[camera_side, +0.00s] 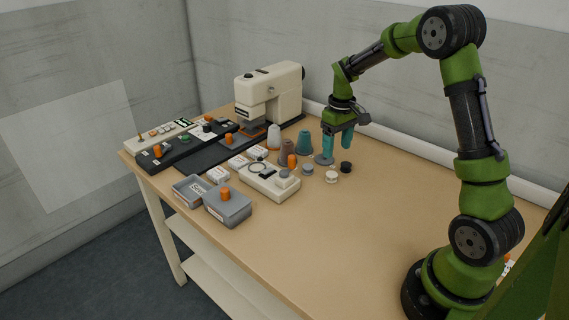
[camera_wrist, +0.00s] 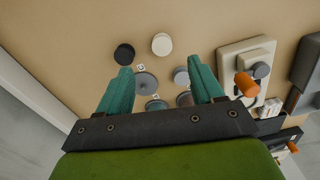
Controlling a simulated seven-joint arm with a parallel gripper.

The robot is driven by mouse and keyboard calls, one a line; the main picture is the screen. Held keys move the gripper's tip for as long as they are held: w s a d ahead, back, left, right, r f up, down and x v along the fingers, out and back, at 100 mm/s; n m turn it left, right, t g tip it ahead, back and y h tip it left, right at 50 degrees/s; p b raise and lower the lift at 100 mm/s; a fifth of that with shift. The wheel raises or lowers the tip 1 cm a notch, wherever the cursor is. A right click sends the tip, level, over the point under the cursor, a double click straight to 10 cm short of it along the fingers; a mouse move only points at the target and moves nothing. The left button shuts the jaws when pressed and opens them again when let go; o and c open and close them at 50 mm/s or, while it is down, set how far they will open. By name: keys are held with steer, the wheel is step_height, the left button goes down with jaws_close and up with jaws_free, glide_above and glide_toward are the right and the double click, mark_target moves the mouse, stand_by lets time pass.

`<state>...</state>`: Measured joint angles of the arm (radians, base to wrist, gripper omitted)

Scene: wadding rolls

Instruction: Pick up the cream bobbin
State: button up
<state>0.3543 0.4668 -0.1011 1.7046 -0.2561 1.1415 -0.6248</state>
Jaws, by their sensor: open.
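The cream bobbin (camera_side: 332,177) is a small pale disc on the tan table, in front of my gripper in the side view. In the wrist view the cream bobbin (camera_wrist: 162,44) lies just beyond the fingertips, roughly centred between them. My gripper (camera_side: 337,150) has teal fingers pointing down, open and empty. In the wrist view the gripper (camera_wrist: 160,66) shows its fingers spread wide, with no finger visibly on the bobbin. A black bobbin (camera_wrist: 124,54) lies left of the cream one, and a grey bobbin (camera_wrist: 181,75) lies below it to the right.
A grey disc (camera_wrist: 146,82) lies between the fingers. Thread cones, including a teal one (camera_side: 304,143), stand left of my gripper in the side view. A cream device (camera_side: 262,182), grey bins (camera_side: 228,204) and a sewing machine (camera_side: 270,97) stand farther left. The table's front right is clear.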

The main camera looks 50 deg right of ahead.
mark_target(332, 174)
step_height(332, 174, down, 9)
steer(key=shift+w+a+f, duration=0.15)
steer(key=shift+f, duration=0.05)
stand_by(0.3)
steer(key=c, duration=1.1)
